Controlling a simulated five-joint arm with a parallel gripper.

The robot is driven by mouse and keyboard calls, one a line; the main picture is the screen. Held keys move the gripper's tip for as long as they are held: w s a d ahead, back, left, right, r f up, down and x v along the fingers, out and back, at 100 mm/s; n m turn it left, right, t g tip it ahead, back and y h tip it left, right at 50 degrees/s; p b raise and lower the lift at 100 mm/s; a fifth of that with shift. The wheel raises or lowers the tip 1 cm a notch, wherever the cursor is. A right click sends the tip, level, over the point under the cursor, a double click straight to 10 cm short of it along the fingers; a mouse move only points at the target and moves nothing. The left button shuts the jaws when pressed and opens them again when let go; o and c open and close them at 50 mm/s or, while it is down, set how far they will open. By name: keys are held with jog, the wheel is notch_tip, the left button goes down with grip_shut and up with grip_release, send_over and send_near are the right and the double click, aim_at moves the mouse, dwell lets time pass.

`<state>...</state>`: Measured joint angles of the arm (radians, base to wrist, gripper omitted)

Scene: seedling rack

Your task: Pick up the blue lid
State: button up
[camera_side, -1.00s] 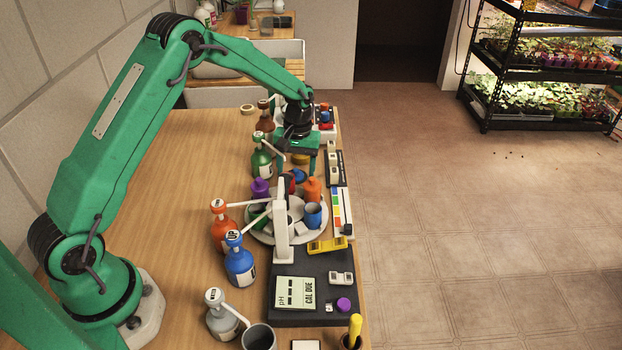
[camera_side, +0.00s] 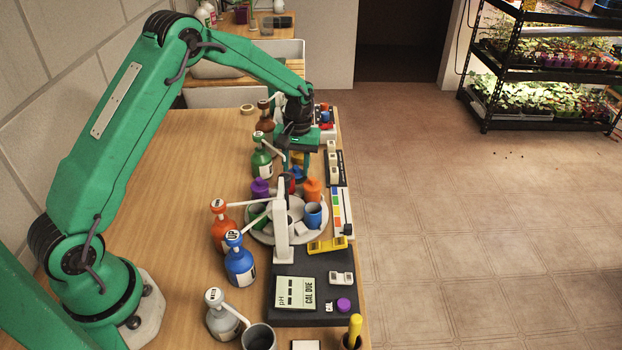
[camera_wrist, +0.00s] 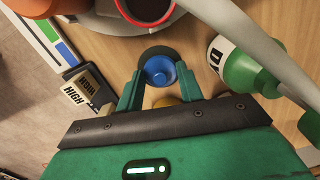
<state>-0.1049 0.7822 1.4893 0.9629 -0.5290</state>
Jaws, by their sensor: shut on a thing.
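The blue lid (camera_wrist: 158,71) is a small round cap with a raised middle. In the wrist view it sits between the fingertips of my gripper (camera_wrist: 158,75), which is shut on it. In the side view my gripper (camera_side: 301,172) points down at the far part of the table, beyond the round white tray (camera_side: 262,236). A yellow piece (camera_side: 299,158) shows behind the fingers, partly hidden.
The green bottle (camera_side: 262,160) with a long spout stands close left of my gripper. The tray with several cups and a white post (camera_side: 282,225) is on the near side. A color chart (camera_side: 342,211) lies right, by the table edge. Open wood lies left.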

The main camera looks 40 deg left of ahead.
aim_at(296, 168)
notch_tip(296, 168, up, 4)
jog(key=shift+d+f, duration=0.1)
jog(key=shift+f, duration=0.1)
jog(key=s+d+r, duration=0.1)
jog(key=d+r, duration=0.1)
jog(key=d, duration=0.1)
jog(key=s+d+r, duration=0.2)
jog(key=d, duration=0.2)
jog(key=s+d+r, duration=0.2)
jog(key=d, duration=0.1)
jog(key=shift+d+r, duration=0.25)
jog(key=s+d+r+m, duration=0.2)
jog(key=s+d+m, duration=0.2)
jog(key=d+m, duration=0.1)
jog(key=shift+s+m+y, duration=0.3)
jog(key=shift+s+m, duration=0.05)
jog(key=shift+m, duration=0.15)
jog(key=shift+f, duration=0.1)
jog(key=shift+f, duration=3)
jog(key=shift+f, duration=0.2)
dwell(0.7)
